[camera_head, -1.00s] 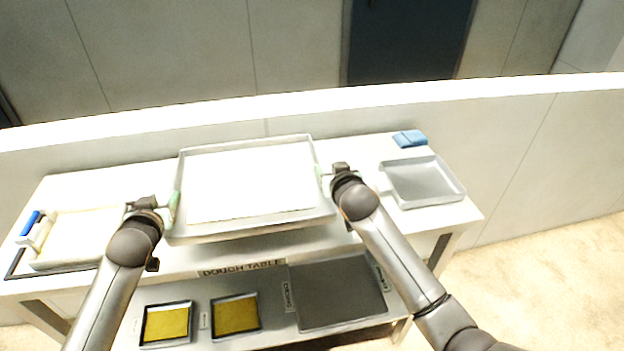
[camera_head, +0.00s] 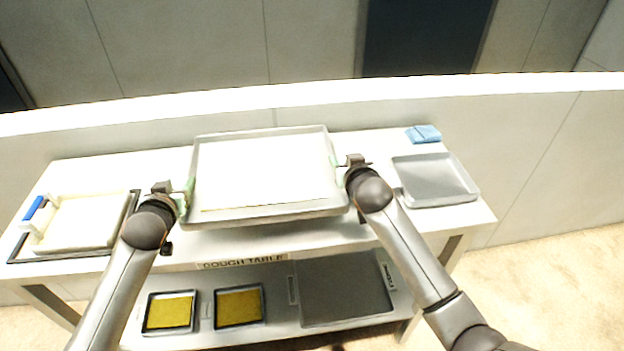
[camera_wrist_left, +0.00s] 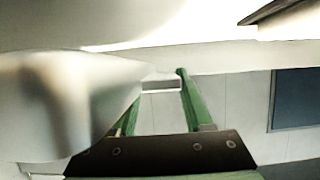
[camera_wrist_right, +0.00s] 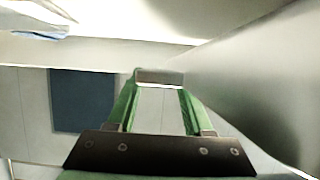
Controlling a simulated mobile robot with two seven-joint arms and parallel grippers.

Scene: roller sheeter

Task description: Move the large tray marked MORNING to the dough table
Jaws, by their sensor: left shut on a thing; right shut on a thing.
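A large metal tray (camera_head: 270,216) holding a flat white sheet (camera_head: 265,172) is held between my two grippers over the middle of the dough table (camera_head: 185,243). My left gripper (camera_head: 187,192) is shut on the tray's left rim, which also shows between its green fingers in the left wrist view (camera_wrist_left: 160,84). My right gripper (camera_head: 338,170) is shut on the right rim, also seen in the right wrist view (camera_wrist_right: 158,77). No MORNING mark is readable on the tray. I cannot tell whether its underside touches the tabletop.
A board with a pale slab (camera_head: 85,222) and blue-handled tool (camera_head: 35,208) lies at the left. A smaller grey tray (camera_head: 435,180) and blue cloth (camera_head: 423,134) are at the right. The lower shelf holds two yellow-filled trays (camera_head: 170,312) (camera_head: 238,306) and a large dark tray (camera_head: 345,290).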

